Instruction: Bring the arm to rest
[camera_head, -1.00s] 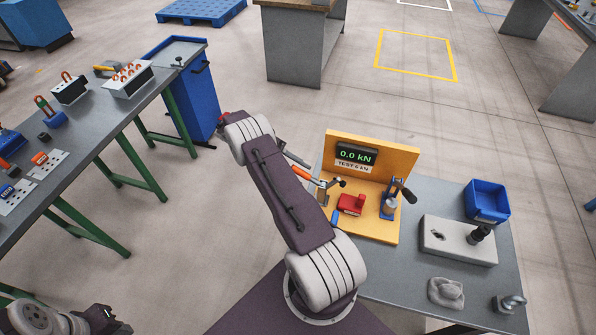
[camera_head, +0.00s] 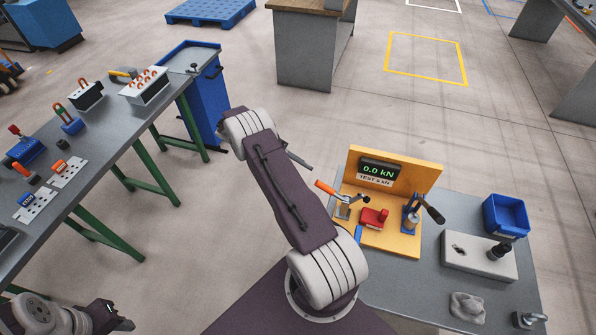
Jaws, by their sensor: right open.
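My right arm (camera_head: 285,195) rises from its base at the bottom middle and bends at a white-banded elbow at the upper left. My right gripper (camera_head: 299,160) shows only as a thin dark part beyond the forearm's right side; the forearm hides the rest. It is open, with nothing seen in it, and looks apart from the orange-handled lever (camera_head: 328,189) on the test stand. At the bottom left, part of my left arm (camera_head: 45,318) shows, with a dark end (camera_head: 108,318) that may be the left gripper; its jaws cannot be made out.
The yellow test stand (camera_head: 428,180) reads 0.0 kN and carries a red block (camera_head: 374,218) and a black-handled clamp (camera_head: 412,217). A blue bin (camera_head: 506,215) and grey block (camera_head: 478,257) share its table. A workbench (camera_head: 105,125) with several tools stands left. Floor between is clear.

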